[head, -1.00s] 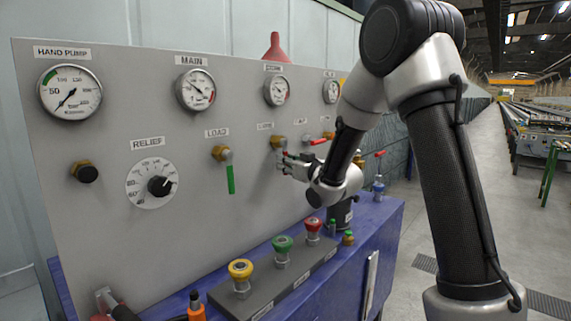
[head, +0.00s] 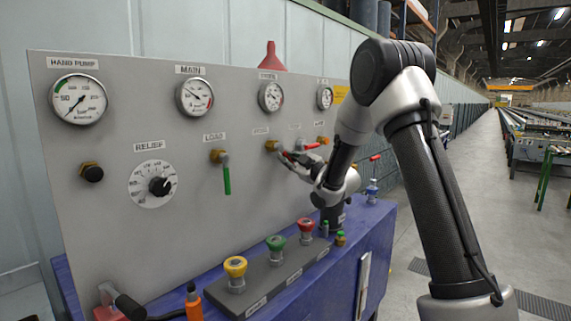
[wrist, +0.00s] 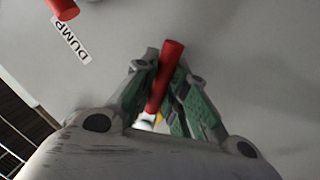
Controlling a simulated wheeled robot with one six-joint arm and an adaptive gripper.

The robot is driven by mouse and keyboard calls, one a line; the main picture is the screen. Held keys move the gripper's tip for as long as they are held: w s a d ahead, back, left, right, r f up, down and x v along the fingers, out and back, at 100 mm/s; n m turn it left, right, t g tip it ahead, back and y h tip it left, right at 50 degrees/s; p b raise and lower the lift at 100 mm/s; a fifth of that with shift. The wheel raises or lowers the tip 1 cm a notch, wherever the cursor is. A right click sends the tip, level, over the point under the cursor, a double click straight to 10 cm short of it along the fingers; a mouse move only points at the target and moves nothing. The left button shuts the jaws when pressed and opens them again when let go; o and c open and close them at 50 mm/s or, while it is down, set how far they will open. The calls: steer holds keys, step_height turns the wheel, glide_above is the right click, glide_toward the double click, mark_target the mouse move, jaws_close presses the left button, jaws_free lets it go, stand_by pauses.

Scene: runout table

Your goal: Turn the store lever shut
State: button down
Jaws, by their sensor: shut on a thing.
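The store lever is a red handle (wrist: 165,75) between my fingertips in the wrist view. In the head view its brass valve (head: 271,146) sits on the grey panel (head: 110,190), right of the load valve, and my fingers largely hide the handle. My gripper (head: 287,159) is at the lower right of that valve. It is shut on the red handle, with one finger on each side in the wrist view (wrist: 160,85). The handle's far end sticks out beyond the fingertips.
The dump lever (head: 311,146), red and sideways, is close on the right; its handle tip shows in the wrist view (wrist: 64,8). The green load lever (head: 227,179) hangs down on the left. Yellow, green and red knobs (head: 305,228) stand on the blue bench below.

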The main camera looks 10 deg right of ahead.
steer(key=n, duration=0.1)
steer(key=d+r+n, duration=0.1)
steer(key=n, duration=0.1)
steer(key=w+r+n+y, duration=0.1)
steer(key=n, duration=0.1)
steer(key=shift+d, duration=0.15)
steer(key=n, duration=0.1)
steer(key=r+n, duration=0.1)
steer(key=n, duration=0.1)
steer(key=shift+w+d+r+y, duration=0.1)
steer(key=shift+d+r+y, duration=0.05)
steer(key=shift+y, duration=0.25)
steer(key=shift+r+n+g+y, duration=0.2)
steer(key=shift+r+n, duration=0.15)
steer(key=shift+n, duration=0.5)
steer(key=shift+r+n+g+y, duration=0.2)
steer(key=shift+r+n, duration=0.1)
steer(key=shift+n, duration=0.55)
steer(key=shift+r, duration=0.1)
steer(key=c, duration=1.4)
jaws_free()
steer(key=shift+c, duration=0.2)
steer(key=v, duration=1.2)
